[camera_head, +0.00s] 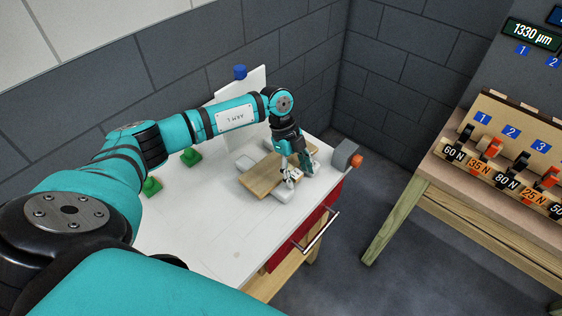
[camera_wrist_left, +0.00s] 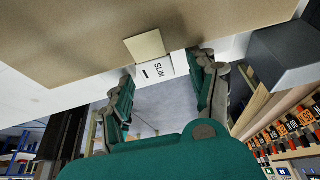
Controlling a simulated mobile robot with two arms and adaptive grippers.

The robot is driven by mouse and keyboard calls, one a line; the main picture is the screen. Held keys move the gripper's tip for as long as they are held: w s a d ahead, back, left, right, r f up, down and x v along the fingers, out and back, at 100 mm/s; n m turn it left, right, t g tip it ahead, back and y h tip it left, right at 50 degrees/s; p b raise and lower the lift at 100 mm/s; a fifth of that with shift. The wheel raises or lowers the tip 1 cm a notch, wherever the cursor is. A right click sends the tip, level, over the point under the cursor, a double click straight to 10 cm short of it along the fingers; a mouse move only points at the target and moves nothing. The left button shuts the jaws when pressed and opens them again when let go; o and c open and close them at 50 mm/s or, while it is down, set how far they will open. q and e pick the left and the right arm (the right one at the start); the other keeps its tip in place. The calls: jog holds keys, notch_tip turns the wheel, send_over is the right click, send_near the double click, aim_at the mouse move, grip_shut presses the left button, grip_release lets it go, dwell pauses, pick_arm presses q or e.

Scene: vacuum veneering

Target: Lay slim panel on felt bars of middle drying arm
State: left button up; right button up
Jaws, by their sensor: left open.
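The slim panel (camera_head: 259,178) is a thin tan wood board lying flat on low white supports on the white tabletop (camera_head: 195,238). In the left wrist view the panel (camera_wrist_left: 110,35) fills the top. A white tag (camera_wrist_left: 154,72) reading SLIM is at its near edge, beside a small tan square. My left gripper (camera_head: 295,180) is over the panel's right end, pointing down. In the left wrist view its open fingers (camera_wrist_left: 165,84) stand either side of the tag, with no visible grip on it. I cannot make out the drying arms or felt bars. My right gripper is not in view.
A grey block with an orange knob (camera_head: 346,157) stands right of the panel. A white upright board (camera_head: 249,92) and green knobs (camera_head: 151,187) are behind and left. A red drawer (camera_head: 287,245) is below the front edge. A bench (camera_head: 437,168) with labelled clamps stands at right.

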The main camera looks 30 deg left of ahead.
pick_arm(q)
jog(key=shift+c, duration=0.4)
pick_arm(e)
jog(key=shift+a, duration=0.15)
pick_arm(q)
jog(key=c, duration=0.5)
grip_shut()
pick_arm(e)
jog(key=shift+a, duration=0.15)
pick_arm(q)
jog(key=shift+r, duration=0.1)
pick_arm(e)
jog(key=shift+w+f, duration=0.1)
pick_arm(q)
jog(key=shift+r+b, duration=0.4)
jog(key=shift+r, duration=0.15)
jog(key=shift+s+r+b, duration=0.2)
jog(key=shift+r+b, duration=0.35)
jog(key=shift+r, duration=0.55)
jog(key=s+d+b, duration=0.1)
jog(key=s+b, duration=0.1)
jog(key=s, duration=0.5)
jog(key=s+d+r+b, duration=0.1)
jog(key=s+d, duration=0.1)
jog(key=s, duration=0.6)
jog(key=shift+s+r+b, duration=0.15)
jog(key=shift+r+b, duration=0.15)
jog(key=shift+b, duration=0.05)
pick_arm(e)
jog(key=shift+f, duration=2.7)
